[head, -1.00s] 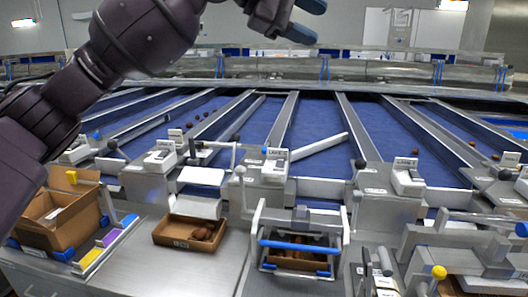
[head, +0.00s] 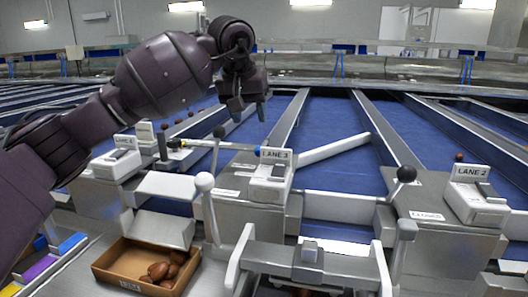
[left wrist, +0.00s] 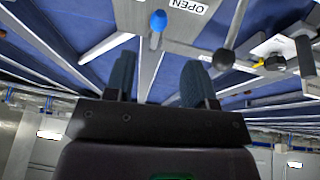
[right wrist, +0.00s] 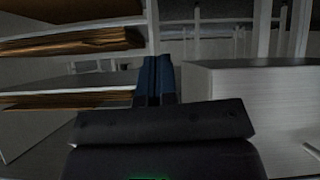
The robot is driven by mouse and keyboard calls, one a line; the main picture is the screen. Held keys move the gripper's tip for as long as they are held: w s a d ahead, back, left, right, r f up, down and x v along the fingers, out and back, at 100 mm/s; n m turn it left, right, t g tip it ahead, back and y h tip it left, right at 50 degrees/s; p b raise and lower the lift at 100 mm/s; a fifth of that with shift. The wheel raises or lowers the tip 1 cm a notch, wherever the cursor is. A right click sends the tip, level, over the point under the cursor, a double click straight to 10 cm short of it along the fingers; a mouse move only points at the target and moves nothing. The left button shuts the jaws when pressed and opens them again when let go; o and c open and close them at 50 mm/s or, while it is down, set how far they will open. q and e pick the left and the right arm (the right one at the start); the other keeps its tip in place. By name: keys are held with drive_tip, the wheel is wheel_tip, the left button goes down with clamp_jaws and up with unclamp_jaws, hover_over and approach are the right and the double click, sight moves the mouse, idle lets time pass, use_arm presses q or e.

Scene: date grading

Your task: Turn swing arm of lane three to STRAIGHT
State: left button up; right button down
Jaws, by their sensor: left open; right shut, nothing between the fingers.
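The lane three housing (head: 268,183) carries a LANE 3 sign (head: 275,154). A white swing arm (head: 333,149) lies slanted across the blue belt to its right, its far end near the lane's right rail. My left gripper (head: 248,112) is open and empty above and behind the housing, apart from the knob. Its spread fingers show in the left wrist view (left wrist: 158,82). My right gripper (right wrist: 155,78) is shut and empty.
A black-knobbed lever (head: 218,132) and a white-knobbed lever (head: 205,182) stand left of the housing. A LANE 2 housing (head: 473,190) stands at right. A carton of dates (head: 110,268) sits in front. Shelves with brown cartons (right wrist: 75,45) face the right wrist.

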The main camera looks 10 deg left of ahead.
sight(258, 149)
use_arm(q)
drive_tip(key=b+x, duration=0.1)
drive_tip(key=x, duration=0.8)
drive_tip(key=shift+s+b, duration=0.15)
drive_tip(key=shift+b, duration=0.25)
drive_tip(key=shift+w+f, duration=0.25)
drive_tip(key=shift+f, duration=0.45)
use_arm(e)
drive_tip(key=shift+s+f, duration=0.1)
drive_tip(key=shift+f, duration=0.85)
use_arm(q)
clamp_jaws()
use_arm(e)
drive_tip(key=shift+s+d+f, duration=0.1)
drive_tip(key=shift+s+f, duration=0.05)
drive_tip(key=shift+s, duration=0.25)
